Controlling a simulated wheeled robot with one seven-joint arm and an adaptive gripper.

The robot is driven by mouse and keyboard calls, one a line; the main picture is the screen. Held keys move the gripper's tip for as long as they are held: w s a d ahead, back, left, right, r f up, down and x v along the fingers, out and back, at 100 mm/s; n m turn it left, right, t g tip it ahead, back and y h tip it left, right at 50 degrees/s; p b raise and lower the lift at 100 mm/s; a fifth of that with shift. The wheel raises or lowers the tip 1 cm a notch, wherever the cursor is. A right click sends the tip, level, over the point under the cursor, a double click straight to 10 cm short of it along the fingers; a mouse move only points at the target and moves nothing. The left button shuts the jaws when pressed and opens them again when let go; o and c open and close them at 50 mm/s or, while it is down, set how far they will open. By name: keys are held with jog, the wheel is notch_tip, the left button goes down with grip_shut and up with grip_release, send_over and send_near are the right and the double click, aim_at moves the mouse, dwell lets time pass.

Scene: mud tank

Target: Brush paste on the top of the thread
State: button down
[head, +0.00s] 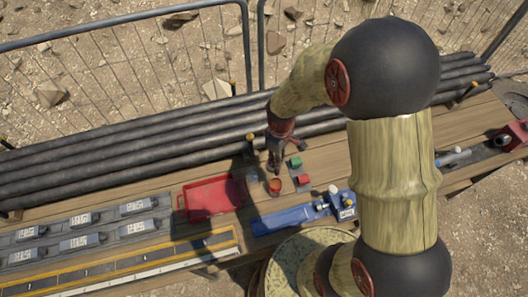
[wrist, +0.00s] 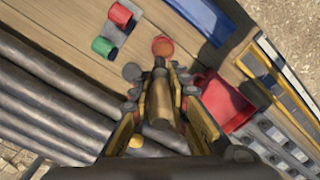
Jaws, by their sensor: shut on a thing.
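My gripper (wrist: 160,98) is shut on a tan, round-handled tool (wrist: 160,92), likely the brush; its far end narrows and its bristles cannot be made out. In the head view my gripper (head: 273,155) hangs over the bench, just behind a small pot with red-orange content (head: 275,186). In the wrist view this pot (wrist: 163,46) lies just beyond the tool's tip; whether they touch cannot be told. I cannot make out which piece carries the thread; a grey rounded piece (head: 455,157) lies by a red vise (head: 512,136) at the right.
A red tray (head: 208,198) and a blue tool (head: 290,218) lie near the pot. Small green (head: 295,162) and red (head: 303,180) pieces stand right of it. Black pipes (head: 120,145) run along the back, before a wire fence. Grey blocks (head: 80,241) fill the left.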

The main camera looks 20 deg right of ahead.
aim_at(277, 172)
jog(key=shift+s+a+f+n+b, duration=0.1)
jog(key=shift+s+f+n+b, duration=0.15)
jog(key=shift+f, duration=0.2)
jog(key=shift+s+f+n+b, duration=0.15)
jog(key=shift+f+n+b, duration=0.05)
jog(key=shift+f+n, duration=0.2)
jog(key=shift+s+a+f+b, duration=0.1)
jog(key=shift+s+f+b, duration=0.1)
jog(key=shift+f+b, duration=0.3)
jog(key=shift+w+f+b, duration=0.1)
jog(key=shift+f+b, duration=1.35)
jog(key=shift+f, duration=0.7)
jog(key=shift+f+b, duration=0.3)
jog(key=shift+f, duration=0.25)
